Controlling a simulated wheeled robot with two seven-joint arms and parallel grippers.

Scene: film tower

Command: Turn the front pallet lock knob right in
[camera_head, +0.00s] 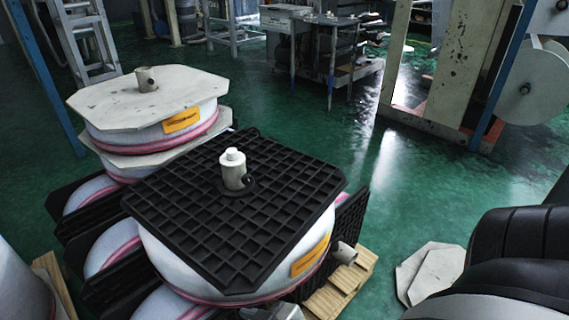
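The front pallet is topped by a black gridded plate (180,190) lying over white film rolls. A pale upright post with a stepped white cap (232,165) stands at its centre. A small dark round knob (249,180) shows at the lower right of this post; how far in it sits cannot be told. My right arm (520,250) comes in at the lower right, its black links apart from the pallet. Neither gripper shows clearly. A small grey part at the bottom edge is cut off, and I cannot tell what it is.
A second stack with a pale octagonal top board (147,103) and short post (146,79) stands behind left. A wooden pallet (343,285) and pale boards (430,272) lie at right. A workbench (320,45) and machine frame (440,70) stand farther back. Green floor between is clear.

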